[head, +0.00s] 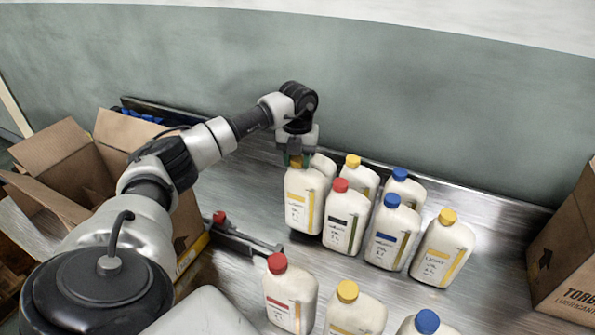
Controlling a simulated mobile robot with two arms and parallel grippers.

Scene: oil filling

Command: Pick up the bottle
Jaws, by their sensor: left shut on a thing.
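My left gripper (296,158) reaches in over the metal table and is shut on the cap of a white bottle (303,205) with a yellow label. The jaws largely hide the cap. Close by stand similar bottles: a red-capped one (344,218), a blue-capped one (393,238) and a yellow-capped one (442,252). My right gripper is not in view.
More white bottles stand in front, including a red-capped one (290,297) and a yellow-capped one (354,312). An open cardboard box (65,150) is at the left. Another box (568,255) is at the right edge. A wall rises behind the table (490,205).

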